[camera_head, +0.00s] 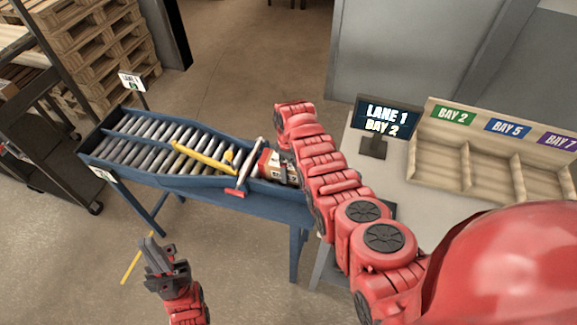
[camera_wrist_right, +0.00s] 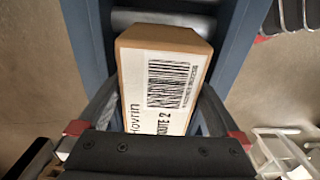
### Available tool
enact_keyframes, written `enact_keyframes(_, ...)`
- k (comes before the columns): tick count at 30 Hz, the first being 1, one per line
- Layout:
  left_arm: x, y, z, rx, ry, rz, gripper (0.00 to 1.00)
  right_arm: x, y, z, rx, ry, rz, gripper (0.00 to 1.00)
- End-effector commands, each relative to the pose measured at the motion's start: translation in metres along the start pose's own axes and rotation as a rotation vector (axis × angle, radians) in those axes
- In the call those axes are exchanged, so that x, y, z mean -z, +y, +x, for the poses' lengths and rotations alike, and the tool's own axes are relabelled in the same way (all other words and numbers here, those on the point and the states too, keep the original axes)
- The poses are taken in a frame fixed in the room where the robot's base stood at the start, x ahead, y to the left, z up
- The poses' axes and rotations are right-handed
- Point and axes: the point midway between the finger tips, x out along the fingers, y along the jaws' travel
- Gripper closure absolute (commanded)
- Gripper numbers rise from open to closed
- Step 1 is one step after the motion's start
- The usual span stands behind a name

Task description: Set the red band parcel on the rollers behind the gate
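The parcel (camera_wrist_right: 165,80) is a brown cardboard box with a white barcode label. In the head view the parcel (camera_head: 278,168) lies at the right end of the conveyor, with red showing on its left side, partly behind my right arm. My right gripper (camera_wrist_right: 158,105) has a finger against each side of the box. The gate (camera_head: 242,170), a grey bar with red ends, crosses the conveyor just left of the parcel.
A yellow bar (camera_head: 202,158) lies across the rollers near the gate. A screen (camera_head: 384,122) reading LANE 1 BAY 2 stands on the table at right, beside a wooden bay rack (camera_head: 490,150). Pallets (camera_head: 90,45) and a dark cart (camera_head: 40,140) stand at left.

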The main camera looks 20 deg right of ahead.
Motion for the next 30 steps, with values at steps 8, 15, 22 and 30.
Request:
enact_keyframes(8,-0.001,0.000,-0.005,0.000,0.000,0.000,1.00,0.001,0.001,-0.011,-0.002,0.001,0.000,0.00)
enact_keyframes(15,-0.003,0.001,-0.018,0.000,-0.001,0.000,1.00,0.001,0.002,-0.042,-0.005,0.004,0.000,0.00)
enact_keyframes(22,-0.006,0.002,-0.035,0.000,0.000,0.000,1.00,0.001,0.002,-0.088,-0.009,0.006,0.000,0.00)
enact_keyframes(30,0.005,-0.001,0.028,0.000,0.000,0.000,1.00,0.000,0.000,-0.145,-0.001,0.000,0.000,0.00)
